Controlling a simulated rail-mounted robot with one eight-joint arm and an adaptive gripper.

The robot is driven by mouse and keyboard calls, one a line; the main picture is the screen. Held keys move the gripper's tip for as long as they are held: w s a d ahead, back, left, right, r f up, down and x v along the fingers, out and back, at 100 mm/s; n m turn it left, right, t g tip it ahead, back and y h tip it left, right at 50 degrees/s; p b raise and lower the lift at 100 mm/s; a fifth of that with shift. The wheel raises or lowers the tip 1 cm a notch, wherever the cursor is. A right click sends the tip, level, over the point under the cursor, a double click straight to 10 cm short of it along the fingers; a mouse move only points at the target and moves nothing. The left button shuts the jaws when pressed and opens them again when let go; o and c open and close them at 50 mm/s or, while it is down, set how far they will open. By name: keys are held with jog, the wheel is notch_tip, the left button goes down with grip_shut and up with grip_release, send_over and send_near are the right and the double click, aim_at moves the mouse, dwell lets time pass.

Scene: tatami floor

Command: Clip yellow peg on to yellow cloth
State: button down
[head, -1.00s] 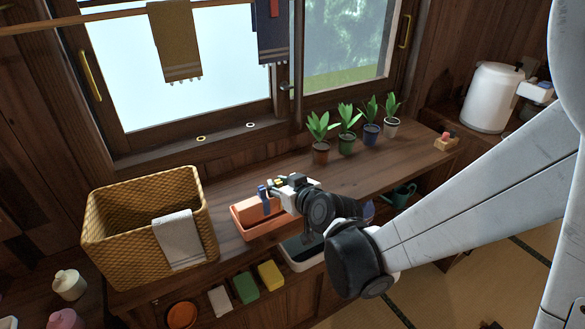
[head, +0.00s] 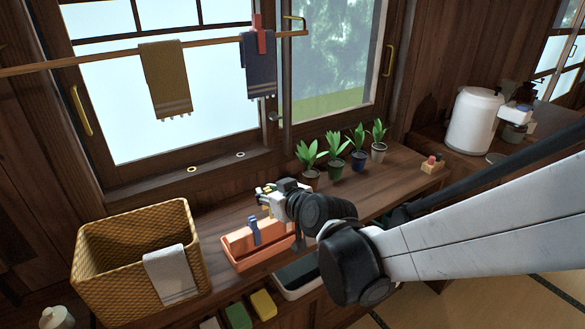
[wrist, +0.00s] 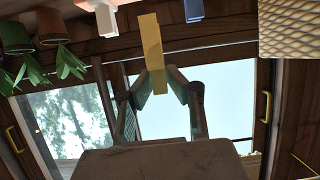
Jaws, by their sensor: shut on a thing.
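The yellow cloth (head: 166,82), mustard with pale stripes and a fringe, hangs over a wooden rod in front of the window. My gripper (head: 268,195) is above the orange tray, below and to the right of the cloth and well apart from it. In the wrist view my gripper (wrist: 167,82) is shut on the yellow peg (wrist: 152,45), which sticks out beyond the fingertips. In the head view the peg is small and mostly hidden by the gripper.
The orange tray (head: 240,262) holds a blue peg (head: 254,231). A dark blue cloth (head: 258,70) with a red peg (head: 260,36) hangs right of the yellow one. A wicker basket (head: 115,262) stands left; potted plants (head: 336,168) line the sill side at right.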

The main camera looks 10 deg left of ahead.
aim_at(267, 189)
jog(key=shift+r+p, duration=0.35)
jog(key=shift+r, duration=1.2)
jog(key=shift+r+p, duration=1.6)
jog(key=shift+r, duration=0.65)
jog(key=shift+d, duration=0.1)
